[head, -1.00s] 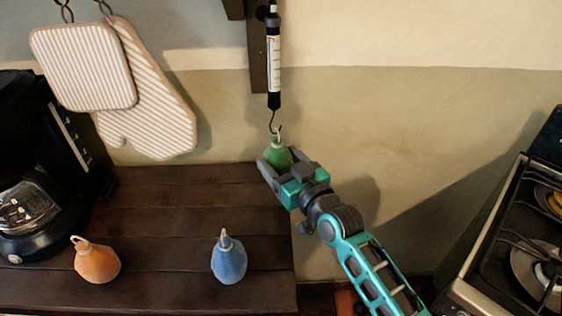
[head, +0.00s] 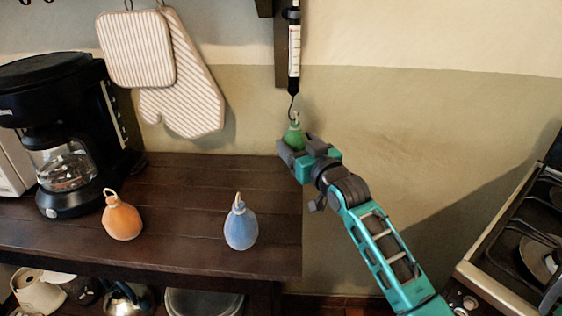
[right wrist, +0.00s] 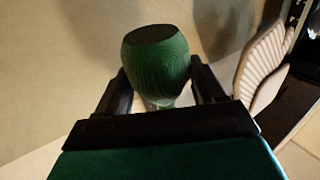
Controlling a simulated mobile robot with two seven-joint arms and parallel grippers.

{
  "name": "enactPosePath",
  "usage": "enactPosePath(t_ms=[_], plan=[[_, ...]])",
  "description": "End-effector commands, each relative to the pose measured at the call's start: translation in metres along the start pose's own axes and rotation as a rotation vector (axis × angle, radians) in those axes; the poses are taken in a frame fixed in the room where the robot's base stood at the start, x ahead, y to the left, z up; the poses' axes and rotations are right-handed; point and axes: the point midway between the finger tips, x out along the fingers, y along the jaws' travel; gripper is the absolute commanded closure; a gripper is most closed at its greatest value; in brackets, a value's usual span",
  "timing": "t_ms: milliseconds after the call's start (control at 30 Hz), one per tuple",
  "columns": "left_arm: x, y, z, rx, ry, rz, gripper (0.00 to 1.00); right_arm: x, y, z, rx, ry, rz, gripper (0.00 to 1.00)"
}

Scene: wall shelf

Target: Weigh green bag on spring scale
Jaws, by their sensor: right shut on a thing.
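The green bag (head: 294,138) is held in my right gripper (head: 292,145), just below the hook of the spring scale (head: 294,52). The scale hangs upright on the wall, with a white marked face and a dark hook at its lower end. The bag's top loop is close to the hook; I cannot tell whether it is caught on it. In the right wrist view the green bag (right wrist: 156,62) sits between the two dark fingers of the right gripper (right wrist: 160,85), its flat base facing up in the picture. My left gripper is not in view.
An orange bag (head: 122,217) and a blue bag (head: 241,226) stand on the dark wooden counter (head: 200,180). A black coffee maker (head: 65,130) is at left, striped oven mitts (head: 185,80) hang on the wall, and a stove (head: 520,240) is at right. Dishes sit on a shelf below.

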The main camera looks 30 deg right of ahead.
Motion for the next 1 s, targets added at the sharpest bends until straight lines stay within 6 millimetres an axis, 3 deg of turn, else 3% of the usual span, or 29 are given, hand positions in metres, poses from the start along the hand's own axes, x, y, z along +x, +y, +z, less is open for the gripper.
enactPosePath(t_ms=[267, 500, 1000], plan=[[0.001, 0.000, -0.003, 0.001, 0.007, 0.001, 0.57, 0.002, 0.013, -0.006, -0.017, -0.004, 0.022, 0.75], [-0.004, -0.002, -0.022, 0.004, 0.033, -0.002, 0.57, -0.003, 0.020, -0.010, -0.123, -0.066, 0.021, 0.75], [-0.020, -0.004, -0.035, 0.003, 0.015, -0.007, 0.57, -0.012, 0.036, -0.016, -0.373, -0.207, 0.017, 0.75]])
